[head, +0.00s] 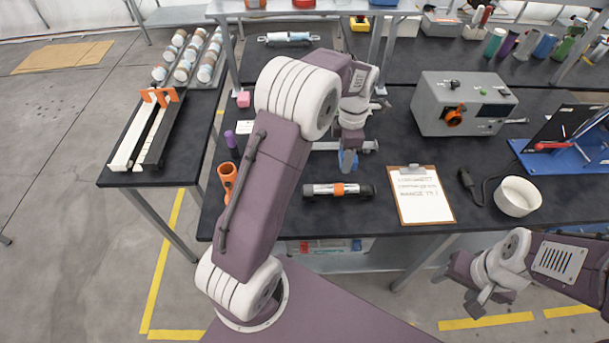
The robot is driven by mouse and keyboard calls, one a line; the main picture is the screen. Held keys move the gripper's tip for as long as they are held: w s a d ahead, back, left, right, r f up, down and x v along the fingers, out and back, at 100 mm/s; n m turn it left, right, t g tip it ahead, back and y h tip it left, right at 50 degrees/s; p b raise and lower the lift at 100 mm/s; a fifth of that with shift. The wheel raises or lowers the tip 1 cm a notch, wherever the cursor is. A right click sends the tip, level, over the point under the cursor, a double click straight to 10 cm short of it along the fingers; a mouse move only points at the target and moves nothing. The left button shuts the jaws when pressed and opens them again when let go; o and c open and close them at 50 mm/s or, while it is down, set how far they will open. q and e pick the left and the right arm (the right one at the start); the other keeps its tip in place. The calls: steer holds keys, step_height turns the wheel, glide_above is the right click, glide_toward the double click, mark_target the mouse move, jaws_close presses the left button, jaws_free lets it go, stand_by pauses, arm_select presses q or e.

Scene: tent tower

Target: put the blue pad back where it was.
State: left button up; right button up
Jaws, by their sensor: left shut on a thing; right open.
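My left gripper (349,148) is over the dark table, behind the silver cylinder, and points down. My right gripper (474,297) is open and empty, low at the right, in front of the table's edge.
A clipboard (420,195), a white bowl (517,197) and a grey box (463,104) are to the right. An orange holder (228,176) and a purple cylinder (231,139) are at the left.

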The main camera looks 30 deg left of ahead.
arm_select(q)
steer(key=a+f, duration=0.2)
steer(key=a, duration=0.2)
steer(key=a+f+p, duration=0.1)
steer(key=a+f, duration=0.1)
steer(key=a, duration=0.1)
steer(key=s+a+f, duration=0.1)
steer(key=a+f, duration=0.1)
steer(key=a, duration=0.2)
steer(key=shift+a+f, duration=0.35)
steer(key=shift+f, duration=0.05)
steer(key=shift+a+f, duration=0.15)
steer(key=shift+a, duration=0.05)
step_height(320, 180, down, 4)
steer(key=shift+r+p, duration=0.15)
steer(key=shift+p, duration=0.35)
steer(key=shift+f, duration=0.25)
steer(key=shift+f, duration=0.1)
steer(key=o, duration=1.2)
